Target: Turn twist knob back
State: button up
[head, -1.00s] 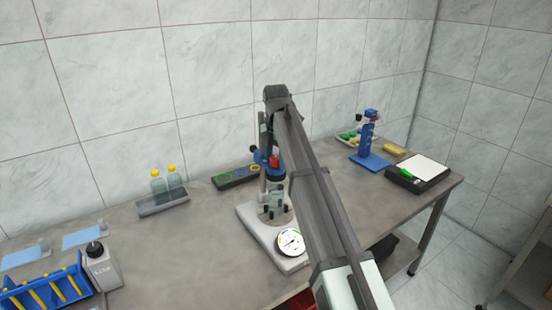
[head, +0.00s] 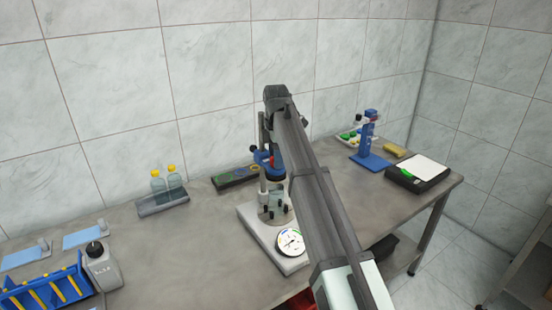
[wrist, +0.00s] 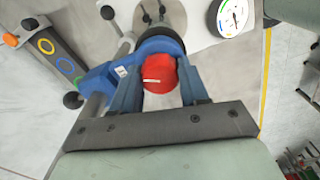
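The red twist knob (wrist: 168,80) sits on top of the blue head of the cap feeder stand, with a short pale line on its top. In the wrist view my gripper (wrist: 163,85) has one finger on each side of the knob, and both appear to press against it. In the head view the stand (head: 263,160) rises from a pale base plate (head: 290,264). My arm comes in from the lower right and hides part of the stand and most of the knob.
A round dial (head: 290,242) sits at the base's front. A dark panel with coloured rings (head: 236,177) and a bottle tray (head: 163,203) lie left of the stand. A blue stand (head: 370,158) and a black tray (head: 418,186) are at the right.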

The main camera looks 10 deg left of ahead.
jog(key=c, duration=0.5)
jog(key=n, duration=0.4)
jog(key=shift+n, duration=0.4)
jog(key=o, duration=1.2)
jog(key=shift+r, duration=0.15)
jog(key=shift+r, duration=3.35)
